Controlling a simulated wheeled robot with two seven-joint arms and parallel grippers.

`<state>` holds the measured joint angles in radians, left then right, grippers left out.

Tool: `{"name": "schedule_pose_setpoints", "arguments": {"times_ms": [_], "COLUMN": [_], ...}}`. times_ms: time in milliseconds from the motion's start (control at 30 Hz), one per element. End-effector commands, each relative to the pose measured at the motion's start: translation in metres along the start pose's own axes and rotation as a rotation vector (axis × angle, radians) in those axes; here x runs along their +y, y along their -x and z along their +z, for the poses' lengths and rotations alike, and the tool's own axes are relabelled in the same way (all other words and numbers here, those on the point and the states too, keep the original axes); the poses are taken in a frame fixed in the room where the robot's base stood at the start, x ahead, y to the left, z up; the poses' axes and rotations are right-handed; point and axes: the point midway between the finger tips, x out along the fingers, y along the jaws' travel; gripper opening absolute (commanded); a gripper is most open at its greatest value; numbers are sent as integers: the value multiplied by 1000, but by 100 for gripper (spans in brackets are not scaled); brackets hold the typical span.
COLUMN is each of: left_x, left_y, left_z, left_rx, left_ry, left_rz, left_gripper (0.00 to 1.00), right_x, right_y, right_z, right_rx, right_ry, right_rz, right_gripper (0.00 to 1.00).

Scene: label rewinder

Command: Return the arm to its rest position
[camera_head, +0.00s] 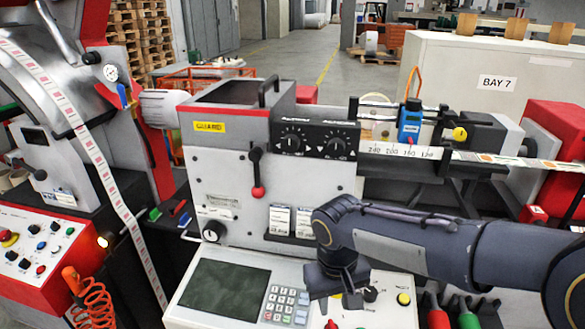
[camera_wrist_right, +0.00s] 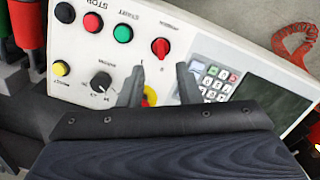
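My right arm comes in from the right in the head view. Its gripper (camera_head: 338,296) points down over the control panel (camera_head: 185,312), just right of the keypad (camera_head: 286,305). In the right wrist view the two fingers of the gripper (camera_wrist_right: 159,78) stand apart with nothing held between them. A red knob (camera_wrist_right: 160,46) shows beyond the fingertips, and a red and yellow button (camera_wrist_right: 149,97) shows partly between the fingers. Whether the fingers touch the panel is not clear. My left gripper is in neither view.
The label machine (camera_head: 225,175) with its yellow guard label stands behind the panel. A red and black lever (camera_head: 257,178) sticks out from its front. Red and green handles (camera_head: 438,318) stand right of the panel. An orange coiled hose (camera_head: 92,300) hangs at the left.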

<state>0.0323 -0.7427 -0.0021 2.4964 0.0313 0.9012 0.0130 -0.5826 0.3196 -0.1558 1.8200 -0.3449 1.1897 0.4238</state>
Motion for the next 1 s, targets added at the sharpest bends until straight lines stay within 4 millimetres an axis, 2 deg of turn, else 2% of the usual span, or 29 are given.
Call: {"name": "schedule_pose_setpoints", "arguments": {"times_ms": [167, 300, 500, 600, 733, 1000], "left_x": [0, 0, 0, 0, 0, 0], "left_y": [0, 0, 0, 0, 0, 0], "left_z": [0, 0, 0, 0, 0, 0], "left_rx": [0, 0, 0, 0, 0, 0], "left_ry": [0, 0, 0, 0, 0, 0], "left_rz": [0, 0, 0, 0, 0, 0], "left_gripper": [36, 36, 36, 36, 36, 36], "right_x": [32, 58, 70, 70, 68, 67], "right_y": [13, 22, 22, 18, 13, 11], "right_z": [34, 81, 140, 158, 169, 173], "right_rx": [54, 156, 340, 415, 474, 492], "right_ry": [-65, -142, -245, -283, -310, -317], "right_rz": [-128, -262, -365, -378, -380, -379], "right_gripper": [31, 31, 31, 31, 31, 31]}}
